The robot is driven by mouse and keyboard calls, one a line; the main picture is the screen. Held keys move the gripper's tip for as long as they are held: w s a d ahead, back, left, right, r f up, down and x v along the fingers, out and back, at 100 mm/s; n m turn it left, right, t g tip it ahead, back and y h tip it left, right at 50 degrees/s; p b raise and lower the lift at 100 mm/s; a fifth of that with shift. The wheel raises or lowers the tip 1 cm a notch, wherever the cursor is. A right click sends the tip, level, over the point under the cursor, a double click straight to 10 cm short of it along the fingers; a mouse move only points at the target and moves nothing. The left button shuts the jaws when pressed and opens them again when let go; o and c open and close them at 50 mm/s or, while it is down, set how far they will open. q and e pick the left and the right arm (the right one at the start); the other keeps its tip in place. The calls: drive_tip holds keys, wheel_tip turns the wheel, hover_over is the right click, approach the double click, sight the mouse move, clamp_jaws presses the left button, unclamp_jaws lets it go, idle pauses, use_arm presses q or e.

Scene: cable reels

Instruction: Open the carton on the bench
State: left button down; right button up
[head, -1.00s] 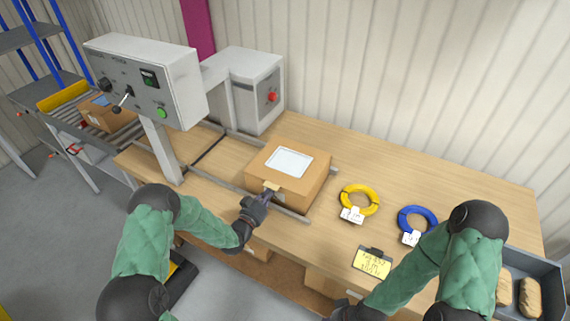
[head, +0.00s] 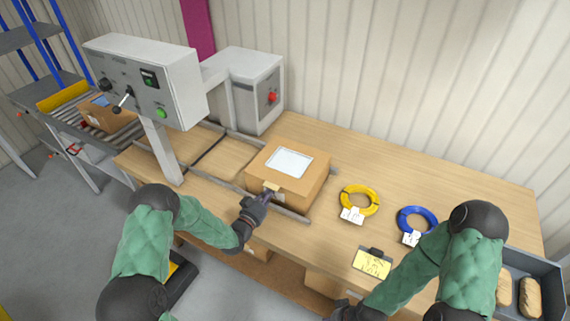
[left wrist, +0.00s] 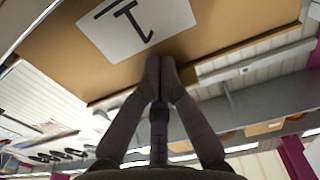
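The closed brown carton (head: 287,175) with a white label on top sits on the bench (head: 400,168), against low metal rails. A tan tab (head: 271,187) shows at its front top edge. My left gripper (head: 265,197) is at the carton's front face, just below that tab. In the left wrist view, its fingertips (left wrist: 160,64) are together at the carton's edge (left wrist: 110,85); I cannot see anything between them, and cannot tell whether they touch the tab. My right gripper (head: 345,311) is mostly cut off at the bottom of the head view.
A yellow cable reel (head: 359,199) and a blue one (head: 418,219) with white tags lie right of the carton. A grey tray (head: 548,278) holds brown items. A grey control box (head: 150,85) stands left.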

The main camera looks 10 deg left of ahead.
use_arm(q)
drive_tip(key=shift+r+p, duration=1.75)
drive_tip(key=shift+r, duration=2.05)
drive_tip(key=w+d+r, duration=0.2)
drive_tip(key=w+r, duration=0.3)
drive_tip(key=r, duration=0.2)
drive_tip(key=shift+w, duration=0.3)
drive_tip(key=shift+w, duration=0.1)
drive_tip(key=w+d+r+b, duration=0.2)
drive_tip(key=w+r, duration=0.4)
drive_tip(key=w, duration=0.1)
drive_tip(key=shift+w+d, duration=0.2)
drive_tip(key=shift+d, duration=0.2)
